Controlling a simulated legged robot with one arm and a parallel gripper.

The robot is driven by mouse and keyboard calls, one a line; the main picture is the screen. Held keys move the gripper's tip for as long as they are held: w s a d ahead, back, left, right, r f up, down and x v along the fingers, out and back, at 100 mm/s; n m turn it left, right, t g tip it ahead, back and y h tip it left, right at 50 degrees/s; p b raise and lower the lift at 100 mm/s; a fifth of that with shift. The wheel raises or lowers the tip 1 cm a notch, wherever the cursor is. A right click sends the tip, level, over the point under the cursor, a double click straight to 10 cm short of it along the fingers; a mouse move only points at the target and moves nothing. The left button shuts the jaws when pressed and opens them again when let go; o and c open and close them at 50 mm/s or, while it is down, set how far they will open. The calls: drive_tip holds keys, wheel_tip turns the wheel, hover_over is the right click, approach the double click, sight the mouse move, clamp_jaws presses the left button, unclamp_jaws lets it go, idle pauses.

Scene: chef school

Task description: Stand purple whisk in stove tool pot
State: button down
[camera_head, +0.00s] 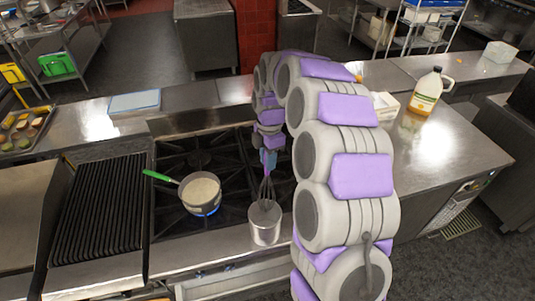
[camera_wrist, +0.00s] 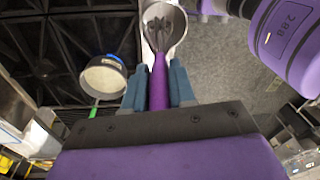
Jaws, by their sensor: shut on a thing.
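The purple whisk (camera_wrist: 158,82) is between the two blue-grey fingers of my gripper (camera_wrist: 159,76), which are shut on its handle. In the head view, my gripper (camera_head: 268,160) points down and the whisk (camera_head: 265,188) hangs roughly upright with its wires lowest. The metal tool pot (camera_head: 265,232) stands at the stove's front edge, right under the whisk. The wires overlap the pot's mouth in the head view. In the wrist view, they lie within the outline of the pot (camera_wrist: 177,28). I cannot tell how deep the wire tips reach.
A saucepan (camera_head: 201,190) with a green handle and pale contents sits on the burner left of the tool pot. A black ribbed grill (camera_head: 100,210) is further left. A bottle (camera_head: 426,92) and a white box (camera_head: 384,106) stand on the right counter.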

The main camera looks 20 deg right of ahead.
sight(266, 187)
drive_tip(key=shift+s+a+f+b, duration=0.2)
drive_tip(key=shift+f+b, duration=0.35)
drive_tip(key=shift+f, duration=1.45)
drive_tip(key=shift+s+a+f+b, duration=0.1)
drive_tip(key=shift+s+f+b, duration=0.35)
drive_tip(key=shift+f, duration=1.55)
drive_tip(key=shift+a+f+b, duration=0.1)
drive_tip(key=shift+f+b, duration=0.6)
drive_tip(key=shift+f, duration=1.3)
drive_tip(key=c, duration=0.8)
unclamp_jaws()
drive_tip(key=shift+c, duration=0.2)
drive_tip(key=shift+r, duration=0.1)
drive_tip(key=r, duration=0.5)
drive_tip(key=w+r, duration=0.1)
drive_tip(key=r, duration=0.4)
drive_tip(key=w+d+r, duration=0.1)
drive_tip(key=r, duration=0.4)
drive_tip(key=shift+r+b, duration=0.3)
drive_tip(key=shift+r, duration=0.1)
drive_tip(key=shift+s+r, duration=0.1)
drive_tip(key=shift+r, duration=0.45)
